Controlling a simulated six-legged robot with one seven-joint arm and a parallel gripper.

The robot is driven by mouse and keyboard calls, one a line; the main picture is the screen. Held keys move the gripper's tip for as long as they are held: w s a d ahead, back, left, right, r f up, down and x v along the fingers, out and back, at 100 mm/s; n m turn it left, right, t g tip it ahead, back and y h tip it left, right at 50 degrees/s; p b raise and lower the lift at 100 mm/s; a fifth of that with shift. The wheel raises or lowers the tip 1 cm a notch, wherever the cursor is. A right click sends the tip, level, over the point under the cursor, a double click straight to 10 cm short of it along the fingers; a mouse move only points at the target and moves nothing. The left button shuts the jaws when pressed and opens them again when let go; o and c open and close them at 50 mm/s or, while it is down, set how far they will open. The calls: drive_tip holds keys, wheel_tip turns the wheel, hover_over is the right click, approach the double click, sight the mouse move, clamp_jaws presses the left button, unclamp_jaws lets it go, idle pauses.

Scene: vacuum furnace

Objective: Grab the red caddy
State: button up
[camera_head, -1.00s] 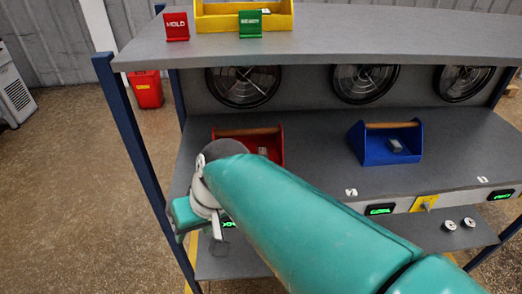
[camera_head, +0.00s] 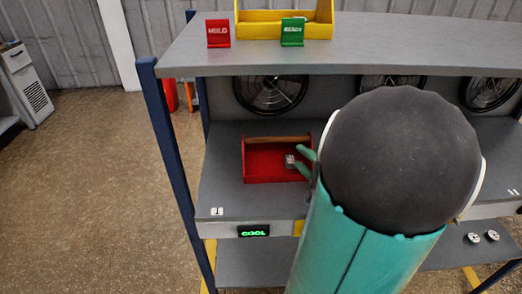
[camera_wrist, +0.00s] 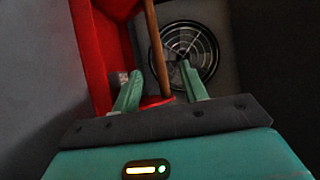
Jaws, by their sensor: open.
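The red caddy (camera_head: 262,168) sits upright on the middle shelf in the head view, with a wooden bar handle (camera_head: 278,139) along its top. A small grey block (camera_head: 289,160) shows at its right end. My gripper (camera_head: 299,158) is at the caddy's right end, fingers pointing left. In the wrist view, my gripper (camera_wrist: 160,72) is open, and the wooden handle (camera_wrist: 156,50) runs between the two fingers in the picture, with no clear contact. The red caddy (camera_wrist: 92,55) fills the left of that view. My arm hides the area right of the caddy.
An upper shelf (camera_head: 400,60) overhangs the caddy, holding a yellow caddy (camera_head: 285,31), a red sign (camera_head: 218,33) and a green sign (camera_head: 292,32). Fans (camera_head: 270,94) line the back panel. A blue post (camera_head: 172,150) stands left. Floor at left is clear.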

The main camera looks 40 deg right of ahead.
sight(279, 140)
drive_tip(key=w, duration=0.2)
drive_tip(key=w+d, duration=0.1)
drive_tip(key=w, duration=0.5)
drive_tip(key=shift+w+d, duration=0.15)
drive_tip(key=shift+w, duration=0.1)
drive_tip(key=w, duration=0.5)
drive_tip(key=shift+d+f, duration=0.3)
drive_tip(key=shift+d, duration=0.1)
clamp_jaws()
idle(0.5)
